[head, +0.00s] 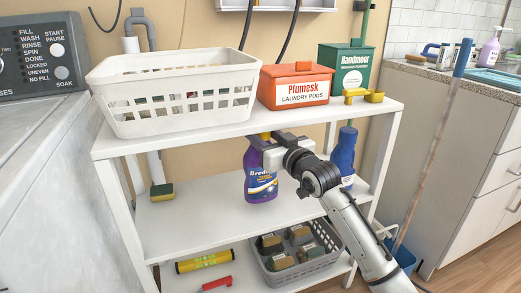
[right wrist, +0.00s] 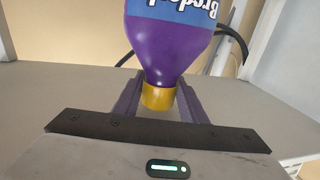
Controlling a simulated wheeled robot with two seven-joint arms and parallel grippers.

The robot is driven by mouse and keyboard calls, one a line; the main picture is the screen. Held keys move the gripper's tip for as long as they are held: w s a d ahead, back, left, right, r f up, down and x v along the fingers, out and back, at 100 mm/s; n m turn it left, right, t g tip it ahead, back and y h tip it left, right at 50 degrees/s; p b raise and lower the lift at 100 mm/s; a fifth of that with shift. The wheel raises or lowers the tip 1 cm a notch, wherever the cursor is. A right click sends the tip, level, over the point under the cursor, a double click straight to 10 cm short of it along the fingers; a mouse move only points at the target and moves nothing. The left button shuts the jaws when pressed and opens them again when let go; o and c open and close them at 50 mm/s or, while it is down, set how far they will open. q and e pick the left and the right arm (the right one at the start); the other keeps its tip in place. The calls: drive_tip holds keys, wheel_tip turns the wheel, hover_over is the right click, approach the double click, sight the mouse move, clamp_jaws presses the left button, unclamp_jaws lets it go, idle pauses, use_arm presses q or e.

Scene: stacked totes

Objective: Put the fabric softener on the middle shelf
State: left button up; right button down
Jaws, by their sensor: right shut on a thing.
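A purple bottle (head: 260,172) with a yellow cap and a blue label is upright at the middle shelf (head: 205,213), under the top shelf's front edge. I take it for the fabric softener. My right gripper (head: 272,150) is shut on its neck, just below the top shelf. In the right wrist view the bottle (right wrist: 168,45) appears upside down, its yellow cap between the fingers of the gripper (right wrist: 160,100). I cannot tell whether its base touches the shelf. My left gripper is not in view.
A blue bottle (head: 344,150) stands on the middle shelf at right, partly behind my arm. A sponge (head: 162,192) lies at left. Above are a white basket (head: 175,95), an orange pods box (head: 295,86) and a green tin (head: 346,68). A grey crate (head: 290,268) sits below.

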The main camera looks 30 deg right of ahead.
drive_tip(key=shift+w+r, duration=0.25)
use_arm(q)
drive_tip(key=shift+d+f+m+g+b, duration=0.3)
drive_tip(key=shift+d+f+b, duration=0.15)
drive_tip(key=shift+b, duration=0.45)
use_arm(e)
wheel_tip(320, 180, down, 3)
drive_tip(key=shift+f, duration=0.2)
drive_tip(key=c, duration=1.1)
unclamp_jaws()
drive_tip(key=shift+f, duration=0.35)
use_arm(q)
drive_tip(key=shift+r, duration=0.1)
use_arm(e)
drive_tip(key=shift+s+r, duration=0.1)
